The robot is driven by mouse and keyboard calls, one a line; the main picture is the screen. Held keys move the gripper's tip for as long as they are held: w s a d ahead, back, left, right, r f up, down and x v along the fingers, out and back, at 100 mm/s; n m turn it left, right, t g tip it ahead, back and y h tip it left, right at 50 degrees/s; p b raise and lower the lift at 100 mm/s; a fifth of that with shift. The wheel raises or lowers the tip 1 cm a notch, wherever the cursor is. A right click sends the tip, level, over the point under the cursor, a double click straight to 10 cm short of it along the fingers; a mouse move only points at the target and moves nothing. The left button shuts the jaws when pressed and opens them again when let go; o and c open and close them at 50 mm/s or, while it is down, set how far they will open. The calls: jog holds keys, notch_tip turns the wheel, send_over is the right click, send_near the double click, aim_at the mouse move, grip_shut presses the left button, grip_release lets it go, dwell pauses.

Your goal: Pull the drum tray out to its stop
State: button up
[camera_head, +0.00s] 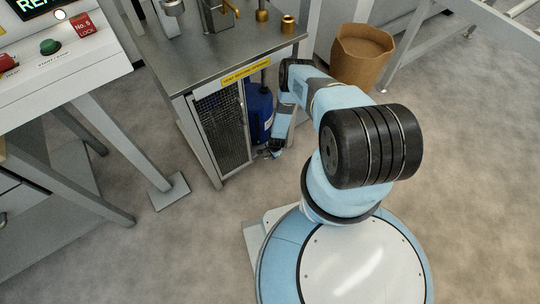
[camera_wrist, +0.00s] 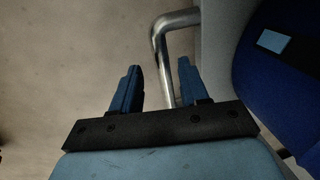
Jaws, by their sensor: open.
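The blue drum (camera_head: 259,112) stands in the open right bay of the metal cabinet, partly behind my arm. In the wrist view the drum (camera_wrist: 272,85) fills the right side. A bent metal bar handle (camera_wrist: 160,52) comes off a pale upright edge (camera_wrist: 217,45) that may be part of the tray. My gripper (camera_wrist: 158,78) is open, one finger on each side of the bar; I see gaps and cannot tell of any contact. In the head view my gripper (camera_head: 275,149) is low at the bay's front. The tray floor under the drum is hidden.
A mesh door (camera_head: 221,128) covers the cabinet's left bay, below a yellow label strip (camera_head: 246,72). A brown bin (camera_head: 360,57) stands to the right of the cabinet. A control panel bench (camera_head: 75,70) is at left. The floor in front of the cabinet is clear.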

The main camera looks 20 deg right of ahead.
jog(key=shift+w+f, duration=0.1)
jog(key=shift+f, duration=0.45)
grip_shut()
dwell(0.4)
